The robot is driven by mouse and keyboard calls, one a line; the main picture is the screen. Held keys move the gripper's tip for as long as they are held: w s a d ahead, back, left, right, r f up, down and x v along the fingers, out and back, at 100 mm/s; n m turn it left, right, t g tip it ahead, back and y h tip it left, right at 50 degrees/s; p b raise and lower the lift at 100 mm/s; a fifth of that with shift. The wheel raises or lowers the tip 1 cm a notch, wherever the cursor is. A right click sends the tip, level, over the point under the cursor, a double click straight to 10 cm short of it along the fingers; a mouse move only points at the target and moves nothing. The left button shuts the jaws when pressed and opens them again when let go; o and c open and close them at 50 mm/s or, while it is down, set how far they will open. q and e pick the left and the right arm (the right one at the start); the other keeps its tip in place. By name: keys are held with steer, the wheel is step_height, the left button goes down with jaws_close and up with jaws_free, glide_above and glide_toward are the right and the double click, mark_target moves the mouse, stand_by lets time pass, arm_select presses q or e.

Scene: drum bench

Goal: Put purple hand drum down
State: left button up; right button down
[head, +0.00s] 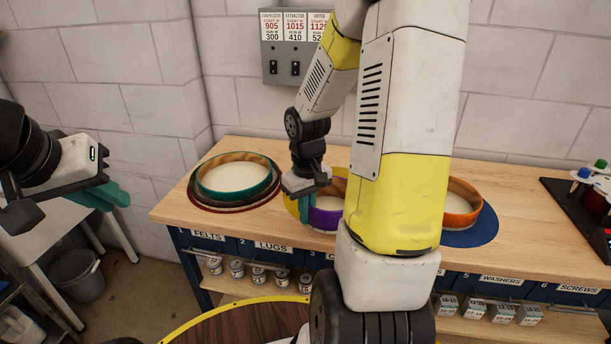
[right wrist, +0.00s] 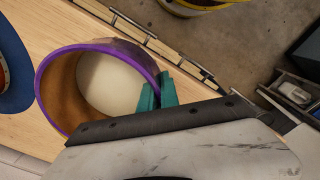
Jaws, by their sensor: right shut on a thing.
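The purple hand drum (head: 325,217) is at the middle of the bench, over a yellow round mat (head: 291,207), partly behind my right arm. In the right wrist view the drum (right wrist: 60,95) shows its purple rim, brown inside and pale skin. My right gripper (head: 306,206) is shut on the drum's wall; its teal fingers (right wrist: 157,93) pinch the rim. I cannot tell whether the drum's underside touches the mat. My left gripper (head: 110,196) is far left, away from the bench; its teal fingers show no drum, and their gap is unclear.
A teal drum (head: 236,179) sits on a dark red-edged mat to the left. An orange drum (head: 462,205) sits on a blue mat (head: 482,230) to the right. Bare wood shows between the mats.

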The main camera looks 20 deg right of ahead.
steer(key=w+d, duration=0.2)
steer(key=w, duration=0.2)
steer(key=w+d+f, duration=0.1)
steer(key=w+d, duration=0.2)
steer(key=w, duration=0.2)
steer(key=w+d, duration=0.3)
steer(key=w, duration=0.1)
steer(key=shift+w+f, duration=0.15)
steer(key=shift+f, duration=0.1)
steer(key=shift+a+f, duration=0.1)
steer(key=shift+f, duration=1.65)
steer(key=shift+f, duration=0.1)
steer(key=c, duration=1.6)
jaws_free()
